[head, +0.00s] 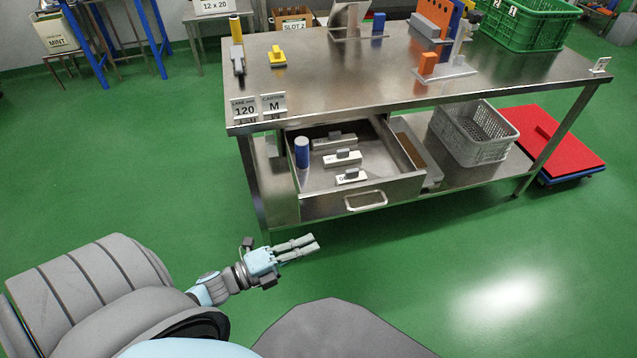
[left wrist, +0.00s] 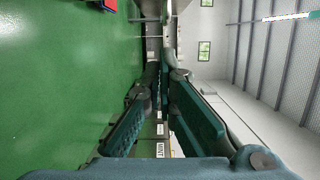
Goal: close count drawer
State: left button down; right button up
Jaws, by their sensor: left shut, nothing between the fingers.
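The count drawer (head: 330,202) is a steel drawer under the steel table, pulled out toward me. Its front has a rectangular handle (head: 366,200). My right gripper does not show.
The steel table (head: 330,82) carries a green crate (head: 525,28), an orange block (head: 427,63) and a yellow block (head: 277,56). A grey basket (head: 470,140) stands on the lower shelf. A red-topped dolly (head: 548,140) stands at the right. The green floor before the drawer is clear.

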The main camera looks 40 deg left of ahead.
pick_arm(q)
jog(key=w+b, duration=0.1)
jog(key=w, duration=1)
jog(key=shift+d, duration=0.35)
